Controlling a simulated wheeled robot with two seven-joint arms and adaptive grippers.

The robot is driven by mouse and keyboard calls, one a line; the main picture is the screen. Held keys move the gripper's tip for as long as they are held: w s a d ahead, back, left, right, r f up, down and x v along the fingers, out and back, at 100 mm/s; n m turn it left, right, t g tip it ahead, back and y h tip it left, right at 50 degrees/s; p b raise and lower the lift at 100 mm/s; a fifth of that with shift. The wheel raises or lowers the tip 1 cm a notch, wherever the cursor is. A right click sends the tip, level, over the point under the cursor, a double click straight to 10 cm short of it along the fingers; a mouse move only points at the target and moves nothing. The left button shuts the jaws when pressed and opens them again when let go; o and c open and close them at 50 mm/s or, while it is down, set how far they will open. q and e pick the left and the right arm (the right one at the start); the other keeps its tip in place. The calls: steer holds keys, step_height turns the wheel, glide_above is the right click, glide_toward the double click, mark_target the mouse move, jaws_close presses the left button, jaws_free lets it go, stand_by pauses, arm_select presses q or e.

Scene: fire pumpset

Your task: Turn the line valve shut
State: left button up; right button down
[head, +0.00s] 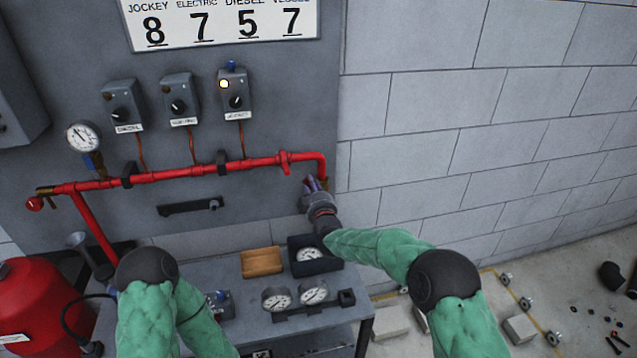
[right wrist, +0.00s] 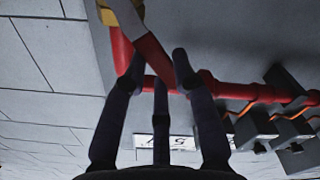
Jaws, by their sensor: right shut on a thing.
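The line valve sits at the right end of the red pipe, below its downward bend. In the right wrist view its brass-coloured body (right wrist: 125,17) is at the top, with a red lever (right wrist: 153,58) slanting from it between my fingers. My right gripper (head: 312,184) is at the valve in the head view and hides most of it. The right wrist view shows my right fingers (right wrist: 160,62) closed around the red lever. My left arm comes in at the lower left of the head view, but its gripper is not visible.
The red pipe (head: 200,171) runs along the grey panel with a gauge (head: 84,136) and switch boxes (head: 178,99) above. Below, a bench (head: 225,265) holds a wooden tray (head: 262,262) and loose gauges (head: 277,298). A red tank (head: 38,305) stands left.

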steer(key=a+f+n, duration=0.3)
steer(key=f+n, duration=0.2)
steer(key=n, duration=0.5)
steer(key=shift+s+f+p, duration=0.3)
steer(key=shift+s+f, duration=0.1)
steer(key=shift+a, duration=0.1)
steer(key=c, duration=1)
jaws_free()
steer(key=shift+f, duration=0.1)
steer(key=shift+o, duration=0.2)
steer(key=v, duration=1.2)
